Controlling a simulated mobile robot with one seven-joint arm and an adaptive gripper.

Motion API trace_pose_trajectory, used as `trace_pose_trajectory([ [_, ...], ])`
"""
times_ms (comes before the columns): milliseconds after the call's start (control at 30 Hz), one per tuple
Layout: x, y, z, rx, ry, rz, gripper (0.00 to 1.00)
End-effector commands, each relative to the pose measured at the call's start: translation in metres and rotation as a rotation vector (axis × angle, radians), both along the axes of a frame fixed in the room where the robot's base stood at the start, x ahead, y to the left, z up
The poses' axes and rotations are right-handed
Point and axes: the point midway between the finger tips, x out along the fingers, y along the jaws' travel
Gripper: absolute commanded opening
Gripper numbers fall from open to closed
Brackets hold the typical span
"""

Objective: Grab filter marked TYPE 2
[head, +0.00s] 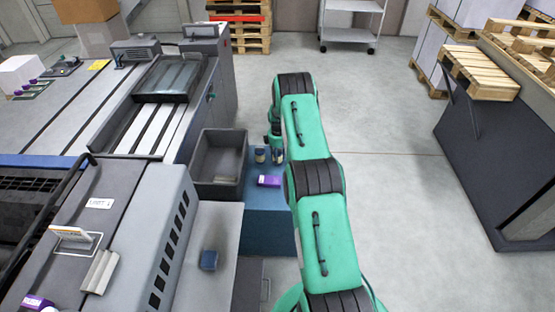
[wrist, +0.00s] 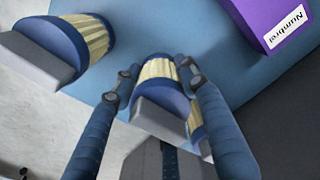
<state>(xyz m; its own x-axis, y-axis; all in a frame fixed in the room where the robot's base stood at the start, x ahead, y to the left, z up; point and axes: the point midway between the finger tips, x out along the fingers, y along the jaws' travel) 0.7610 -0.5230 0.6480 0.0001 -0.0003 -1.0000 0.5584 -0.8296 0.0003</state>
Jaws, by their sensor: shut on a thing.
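My gripper (wrist: 157,72) is shut on a filter (wrist: 164,98) with cream pleats, blue bands and a grey end, seen between the two fingers in the wrist view. A second filter (wrist: 90,38) of the same kind stands apart, at the upper left of the wrist view. In the head view the two small filters, the left one (head: 260,155) and the right one (head: 277,156), are side by side on the blue cabinet top (head: 262,215), below my gripper's end of the arm. No type marking is readable on either filter.
A grey machine (head: 120,220) fills the left. Open floor lies right of my arm.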

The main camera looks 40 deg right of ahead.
Motion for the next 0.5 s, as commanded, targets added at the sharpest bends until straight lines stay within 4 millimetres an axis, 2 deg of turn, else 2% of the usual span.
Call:
trace_pose_trajectory([
  [267, 0.0, 0.0, 0.032, -0.001, -0.001, 0.0, 0.09],
  [500, -0.031, 0.021, 0.033, 0.001, 0.001, 0.0, 0.09],
])
